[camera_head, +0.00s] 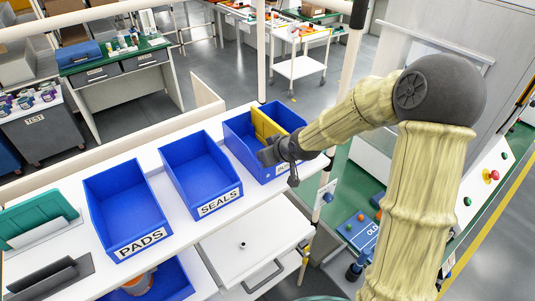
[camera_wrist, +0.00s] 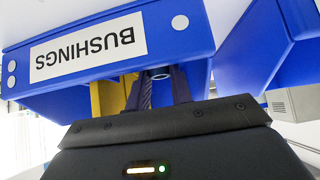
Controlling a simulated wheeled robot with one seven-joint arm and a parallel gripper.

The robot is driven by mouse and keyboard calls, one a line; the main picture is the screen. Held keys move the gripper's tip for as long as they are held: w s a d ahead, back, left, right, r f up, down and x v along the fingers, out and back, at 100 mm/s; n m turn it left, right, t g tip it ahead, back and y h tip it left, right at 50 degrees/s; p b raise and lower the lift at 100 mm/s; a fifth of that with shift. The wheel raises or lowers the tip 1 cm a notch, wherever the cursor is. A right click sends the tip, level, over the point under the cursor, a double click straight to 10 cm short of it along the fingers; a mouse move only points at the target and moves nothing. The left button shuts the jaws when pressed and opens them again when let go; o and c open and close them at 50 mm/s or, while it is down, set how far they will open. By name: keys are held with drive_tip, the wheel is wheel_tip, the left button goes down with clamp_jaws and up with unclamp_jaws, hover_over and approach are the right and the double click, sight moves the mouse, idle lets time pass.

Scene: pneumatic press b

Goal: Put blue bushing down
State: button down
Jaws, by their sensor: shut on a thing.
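The blue bin labelled BUSHINGS (camera_head: 238,135) stands at the right end of the white shelf. A yellow divider (camera_head: 266,122) splits its inside. The two dark fingers (camera_wrist: 160,88) point past the bin's edge, beside the yellow divider (camera_wrist: 107,95). They are shut on a small ring-shaped bushing (camera_wrist: 160,72), mostly hidden between the fingers; its colour is hard to tell.
Blue bins labelled SEALS (camera_head: 219,203) and PADS (camera_head: 143,243) stand to the left on the same shelf (camera_head: 190,250). A white drawer (camera_head: 255,245) is below. An upright post (camera_head: 327,170) stands close to the bin's right end, near my arm.

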drive_tip(key=shift+s+f+b, duration=0.1)
drive_tip(key=shift+f+b, duration=0.3)
drive_tip(key=shift+f, duration=0.15)
drive_tip(key=c, duration=1.2)
unclamp_jaws()
drive_tip(key=shift+s+f, duration=0.1)
drive_tip(key=shift+c, duration=0.2)
drive_tip(key=shift+w+d+r+p, duration=0.1)
drive_tip(key=shift+w+r+p, duration=0.1)
drive_tip(key=shift+r+p, duration=0.5)
drive_tip(key=v, duration=0.5)
drive_tip(key=shift+s+d+r, duration=0.1)
drive_tip(key=shift+r, duration=0.15)
drive_tip(key=p+v, duration=0.3)
drive_tip(key=v, duration=0.3)
drive_tip(key=shift+s, duration=0.2)
